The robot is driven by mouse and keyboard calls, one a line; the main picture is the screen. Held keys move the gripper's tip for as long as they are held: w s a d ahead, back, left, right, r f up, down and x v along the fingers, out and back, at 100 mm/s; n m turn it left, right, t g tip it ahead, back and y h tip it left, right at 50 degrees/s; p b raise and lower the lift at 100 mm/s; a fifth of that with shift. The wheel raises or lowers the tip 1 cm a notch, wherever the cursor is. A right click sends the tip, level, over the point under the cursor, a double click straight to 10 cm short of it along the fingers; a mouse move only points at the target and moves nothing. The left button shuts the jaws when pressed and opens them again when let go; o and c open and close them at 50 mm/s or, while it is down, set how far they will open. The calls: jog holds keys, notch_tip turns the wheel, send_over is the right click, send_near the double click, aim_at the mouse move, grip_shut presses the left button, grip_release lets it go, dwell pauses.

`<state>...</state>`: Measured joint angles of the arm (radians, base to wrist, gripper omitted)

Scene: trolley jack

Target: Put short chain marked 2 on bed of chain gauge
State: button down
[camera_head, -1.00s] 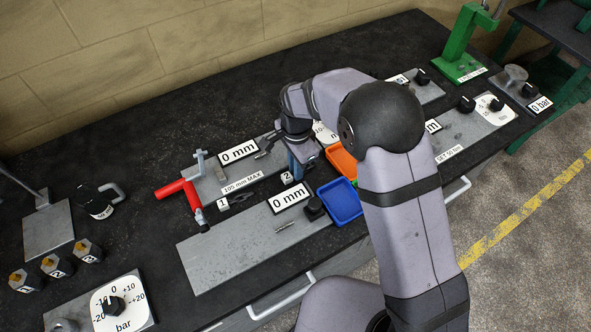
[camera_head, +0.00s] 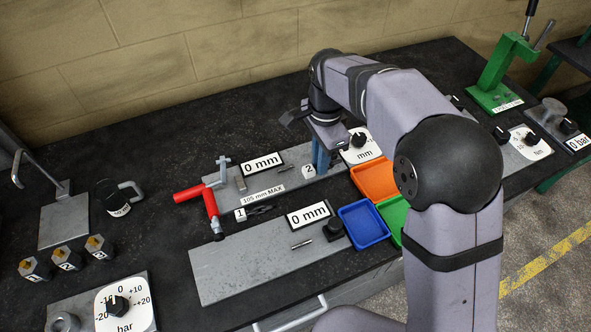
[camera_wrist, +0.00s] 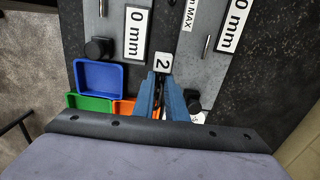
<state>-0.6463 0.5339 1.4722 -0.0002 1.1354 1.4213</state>
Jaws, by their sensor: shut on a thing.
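My gripper (camera_head: 319,168) is shut on the short chain marked 2, and its white tag (camera_head: 308,170) shows beside the blue fingers. The tag also shows at the fingertips in the wrist view (camera_wrist: 162,62); the links are hidden. In the head view, the chain appears over or near the right part of a grey plate (camera_head: 285,186) labelled "105 mm MAX" with a "0 mm" display, apparently the chain gauge. I cannot tell its exact height. A crank with a red handle (camera_head: 211,203) is at the plate's left end. A dark chain (camera_head: 260,209) tagged 1 lies in front of the plate.
A second grey plate (camera_head: 235,272) with a "0 mm" display and a black knob (camera_head: 333,230) lies in front. Blue (camera_head: 364,224), orange (camera_head: 375,181) and green (camera_head: 393,214) trays stand right of it.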

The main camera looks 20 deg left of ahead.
jog(key=a+r+p, duration=0.1)
jog(key=a+r, duration=0.4)
jog(key=a, duration=0.4)
notch_tip(320, 180, up, 4)
jog(key=p, duration=0.1)
send_over(262, 180)
jog(key=shift+w+r, duration=0.1)
notch_tip(262, 180, down, 12)
jog(key=shift+f+b, duration=0.2)
jog(key=shift+b, duration=0.45)
jog(key=shift+f+p, duration=0.65)
jog(key=shift+f, duration=2.15)
jog(key=shift+f, duration=0.15)
jog(key=c, duration=1.8)
grip_release()
jog(key=shift+o, duration=0.2)
